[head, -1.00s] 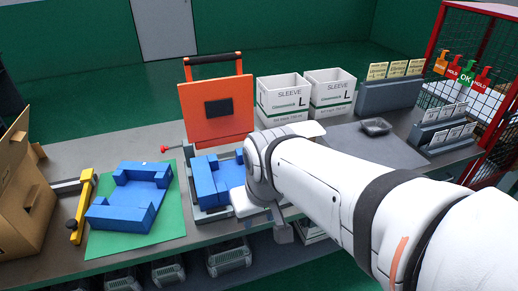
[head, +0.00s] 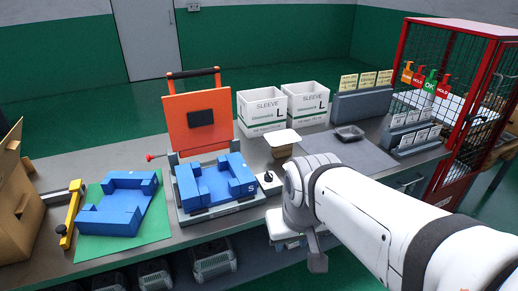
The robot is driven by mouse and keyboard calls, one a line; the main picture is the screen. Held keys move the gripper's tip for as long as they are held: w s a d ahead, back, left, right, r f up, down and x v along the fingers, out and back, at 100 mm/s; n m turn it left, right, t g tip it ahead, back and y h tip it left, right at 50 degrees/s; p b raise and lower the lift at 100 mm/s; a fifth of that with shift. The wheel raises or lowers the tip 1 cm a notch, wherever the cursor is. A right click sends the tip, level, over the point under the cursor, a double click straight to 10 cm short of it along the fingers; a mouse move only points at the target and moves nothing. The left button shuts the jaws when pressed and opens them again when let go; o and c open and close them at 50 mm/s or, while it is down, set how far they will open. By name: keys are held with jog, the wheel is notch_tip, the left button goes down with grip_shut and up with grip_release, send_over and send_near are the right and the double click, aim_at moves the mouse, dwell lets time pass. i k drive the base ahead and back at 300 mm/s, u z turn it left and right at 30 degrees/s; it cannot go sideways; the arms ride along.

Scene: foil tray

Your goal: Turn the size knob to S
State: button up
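A small dark knob (head: 268,176) stands on a pale panel at the right side of the orange-lidded machine (head: 199,128). Its pointer direction is too small to read. The machine's lid is raised, and a blue fixture (head: 212,182) marked S sits in its bed. My arm comes in from the right, and its wrist (head: 296,192) is just right of and in front of the knob. The fingertips cannot be made out, so whether my gripper is open or shut does not show.
A second blue fixture (head: 118,205) lies on a green mat (head: 160,227) at left, beside a yellow-handled tool (head: 69,220). White boxes marked L (head: 262,112) stand behind. A dark tray (head: 348,132) lies on a grey mat (head: 365,155). A red cage (head: 460,110) is at right.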

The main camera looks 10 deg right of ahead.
aim_at(268, 177)
jog(key=z, duration=0.1)
jog(key=i, duration=1)
jog(key=z, duration=0.1)
jog(key=k, duration=0.5)
jog(key=u, duration=0.3)
jog(key=i, duration=0.35)
jog(key=u, duration=0.15)
